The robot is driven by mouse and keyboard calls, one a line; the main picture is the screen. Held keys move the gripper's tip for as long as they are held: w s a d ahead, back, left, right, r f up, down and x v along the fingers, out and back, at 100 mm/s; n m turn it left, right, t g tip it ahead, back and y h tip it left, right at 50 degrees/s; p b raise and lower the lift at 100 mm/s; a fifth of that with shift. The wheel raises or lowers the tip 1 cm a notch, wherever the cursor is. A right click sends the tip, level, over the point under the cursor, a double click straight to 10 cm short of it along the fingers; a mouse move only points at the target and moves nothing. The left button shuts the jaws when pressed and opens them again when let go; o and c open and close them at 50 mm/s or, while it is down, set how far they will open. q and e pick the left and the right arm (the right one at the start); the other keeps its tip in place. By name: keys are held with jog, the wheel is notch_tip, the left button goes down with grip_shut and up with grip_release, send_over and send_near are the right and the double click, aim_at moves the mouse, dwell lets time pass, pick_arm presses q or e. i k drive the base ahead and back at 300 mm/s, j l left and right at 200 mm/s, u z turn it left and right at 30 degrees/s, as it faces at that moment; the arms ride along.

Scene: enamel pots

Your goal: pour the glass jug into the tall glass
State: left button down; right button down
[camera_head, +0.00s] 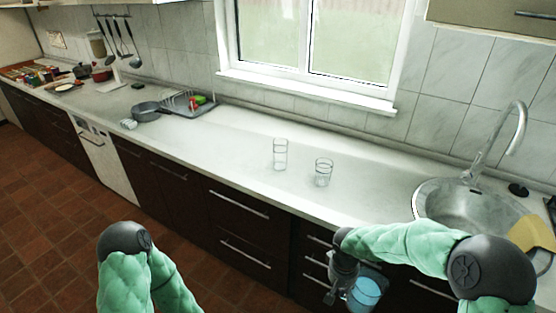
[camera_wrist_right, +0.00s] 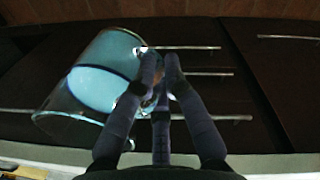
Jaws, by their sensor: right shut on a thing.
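The glass jug (camera_head: 366,292) holds blue liquid and hangs in front of the drawers, below the counter's front edge. In the head view it looks about upright. My right gripper (camera_head: 340,282) is shut on the jug at its side. The right wrist view shows the fingers (camera_wrist_right: 160,80) closed beside the jug (camera_wrist_right: 95,85), probably on its handle, which they mostly hide. The tall glass (camera_head: 280,154) stands upright and looks empty on the counter, left of a shorter glass (camera_head: 323,173). My left arm shows at the lower left, but its gripper is out of view.
The white counter (camera_head: 235,160) is clear around both glasses. A sink (camera_head: 460,203) with a tall tap (camera_head: 515,130) lies to the right. A dark pan (camera_head: 148,111) and a dish rack (camera_head: 188,103) stand farther left. Drawer handles (camera_head: 245,253) stick out below the counter.

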aim_at(280, 155)
jog(key=i+j+z, duration=0.25)
jog(key=j, duration=0.4)
jog(key=i+j+z, duration=0.15)
jog(key=i+j, duration=0.1)
jog(key=j, duration=0.1)
